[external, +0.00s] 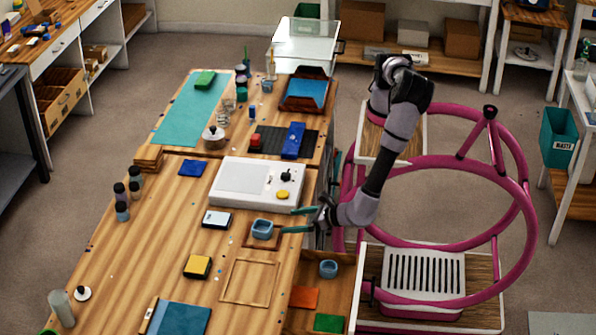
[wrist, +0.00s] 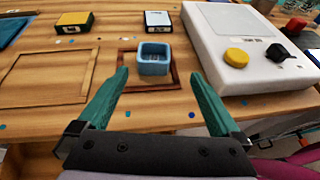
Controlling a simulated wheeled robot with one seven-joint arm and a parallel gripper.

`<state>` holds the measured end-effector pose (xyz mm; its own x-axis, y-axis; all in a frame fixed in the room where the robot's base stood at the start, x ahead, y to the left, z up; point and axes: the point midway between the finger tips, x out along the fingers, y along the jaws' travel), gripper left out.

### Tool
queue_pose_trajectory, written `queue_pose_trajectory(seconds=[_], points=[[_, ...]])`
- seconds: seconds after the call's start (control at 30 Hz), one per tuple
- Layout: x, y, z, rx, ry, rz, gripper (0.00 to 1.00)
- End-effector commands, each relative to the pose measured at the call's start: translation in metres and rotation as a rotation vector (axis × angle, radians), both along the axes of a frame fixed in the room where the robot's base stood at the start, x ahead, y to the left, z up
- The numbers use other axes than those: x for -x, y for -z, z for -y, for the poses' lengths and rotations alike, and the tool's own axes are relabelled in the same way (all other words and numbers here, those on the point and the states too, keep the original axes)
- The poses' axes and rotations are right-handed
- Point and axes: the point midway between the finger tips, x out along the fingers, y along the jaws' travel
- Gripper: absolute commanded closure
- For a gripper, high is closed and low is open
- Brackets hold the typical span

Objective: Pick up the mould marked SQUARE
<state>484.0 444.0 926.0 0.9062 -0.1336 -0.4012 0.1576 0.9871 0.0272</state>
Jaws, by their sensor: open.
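A small light-blue square-shaped mould (external: 262,229) stands upright in a thin brown frame on the workbench. It also shows in the wrist view (wrist: 154,66), with dark marks too small to read. A second light-blue mould (external: 328,268), rounder in outline, sits in the open drawer at the bench's right side. My gripper (external: 289,220) is open and empty, with its green fingers pointing toward the square-shaped mould. In the wrist view my gripper (wrist: 160,76) has the mould just beyond its fingertips, roughly centred and apart from both fingers.
A white machine (external: 256,184) with a yellow knob stands just behind the square-shaped mould. A black-and-white box (external: 216,219) and a yellow-topped box (external: 197,266) lie to its left. An empty wooden frame (external: 249,282) lies in front. The drawer also holds orange and green pieces.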

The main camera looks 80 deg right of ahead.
Motion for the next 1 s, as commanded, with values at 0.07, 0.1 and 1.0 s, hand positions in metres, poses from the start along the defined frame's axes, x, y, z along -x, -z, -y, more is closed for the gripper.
queue_pose_trajectory(seconds=[0.07, 0.1, 1.0], points=[[0.006, 0.007, -0.006, 0.025, -0.036, 0.014, 0.00], [0.007, 0.008, -0.007, 0.030, -0.045, 0.017, 0.00], [-0.091, 0.049, 0.003, 0.031, -0.045, 0.017, 0.00]])
